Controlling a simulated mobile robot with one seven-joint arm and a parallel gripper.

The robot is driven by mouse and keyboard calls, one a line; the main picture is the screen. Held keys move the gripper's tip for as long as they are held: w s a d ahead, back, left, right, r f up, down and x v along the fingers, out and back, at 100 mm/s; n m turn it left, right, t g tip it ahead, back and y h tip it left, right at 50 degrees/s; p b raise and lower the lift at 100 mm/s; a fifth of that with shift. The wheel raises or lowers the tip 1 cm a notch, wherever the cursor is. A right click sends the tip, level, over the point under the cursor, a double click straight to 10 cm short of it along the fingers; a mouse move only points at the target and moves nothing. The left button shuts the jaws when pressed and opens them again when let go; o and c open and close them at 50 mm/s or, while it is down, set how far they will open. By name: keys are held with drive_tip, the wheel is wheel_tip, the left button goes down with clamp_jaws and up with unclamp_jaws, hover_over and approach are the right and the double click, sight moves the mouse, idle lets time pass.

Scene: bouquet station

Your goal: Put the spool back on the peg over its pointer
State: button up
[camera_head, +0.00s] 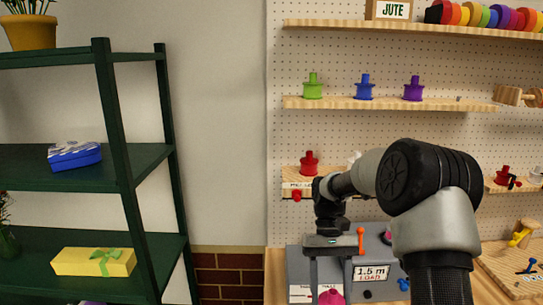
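A pink spool (331,297) shows at the bottom edge of the view, its lower part cut off by the frame. My gripper (331,288) points down over it, its two fingers wide apart on either side of the spool. I cannot tell whether the fingers touch it. Green (313,88), blue (364,89) and purple (413,90) spools stand on the middle wall shelf. A red spool (309,164) stands on the lower shelf, with a small red piece (297,195) beneath it. My arm hides much of that lower shelf. No pointer is clearly readable.
A grey machine with a "1.5 m LOAD" label (371,271) stands behind my gripper. Another red spool (503,176) sits at right, near a wooden board (520,285). A dark green rack (120,150) with boxes stands at left. Bare wall separates it from the pegboard.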

drive_tip(key=f, duration=0.2)
drive_tip(key=s+f, duration=0.1)
drive_tip(key=f, duration=0.1)
drive_tip(key=shift+s+f, duration=0.1)
drive_tip(key=shift+f, duration=0.25)
drive_tip(key=shift+d, duration=0.1)
